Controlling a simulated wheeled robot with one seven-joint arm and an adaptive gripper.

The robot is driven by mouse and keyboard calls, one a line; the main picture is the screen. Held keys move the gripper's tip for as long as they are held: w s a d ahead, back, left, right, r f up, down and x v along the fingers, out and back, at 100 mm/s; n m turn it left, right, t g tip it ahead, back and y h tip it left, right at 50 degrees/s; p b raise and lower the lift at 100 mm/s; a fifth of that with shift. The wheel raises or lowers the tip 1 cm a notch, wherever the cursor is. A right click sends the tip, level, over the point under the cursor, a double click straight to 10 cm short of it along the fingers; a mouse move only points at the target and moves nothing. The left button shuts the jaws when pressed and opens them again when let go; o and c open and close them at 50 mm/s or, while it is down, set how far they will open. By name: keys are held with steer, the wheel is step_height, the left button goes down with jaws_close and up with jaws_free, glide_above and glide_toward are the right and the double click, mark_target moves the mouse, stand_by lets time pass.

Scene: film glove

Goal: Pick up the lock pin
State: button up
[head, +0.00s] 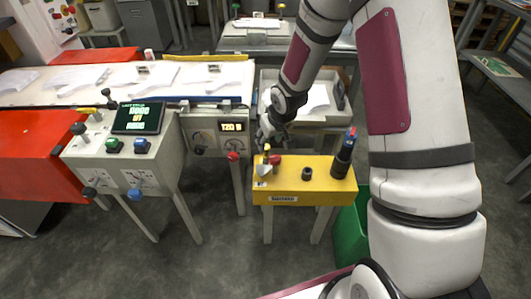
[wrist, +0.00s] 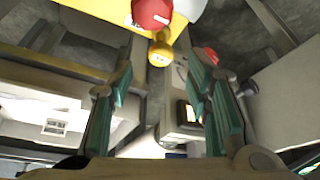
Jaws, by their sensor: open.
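A yellow stand (head: 315,192) holds several small items. At its left end are a small yellow-topped piece (head: 266,148), a red knob (head: 276,160) and a pale cone-like piece (head: 264,171). I cannot tell for sure which of these is the lock pin. My gripper (head: 268,136) is open, just above and behind that left end. In the wrist view my gripper's green-padded fingers (wrist: 160,78) are apart with nothing held between them. The yellow knob (wrist: 160,50) shows just beyond the fingertips, with the red knob (wrist: 152,13) behind it.
A dark ring (head: 307,174) and a tall dark bottle-like tool (head: 344,154) with a blue and red top stand on the yellow stand. A control console (head: 125,155) and a machine with a lit display (head: 231,127) are to the left. A green bin (head: 350,230) sits below right.

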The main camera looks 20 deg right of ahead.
mark_target(267, 148)
steer(key=shift+s+b+x, duration=0.1)
steer(key=shift+b+x, duration=0.2)
steer(key=shift+x, duration=1.7)
steer(key=shift+s+b+x, duration=0.15)
steer(key=shift+b+x, duration=0.15)
steer(key=shift+x, duration=1.65)
steer(key=c, duration=1)
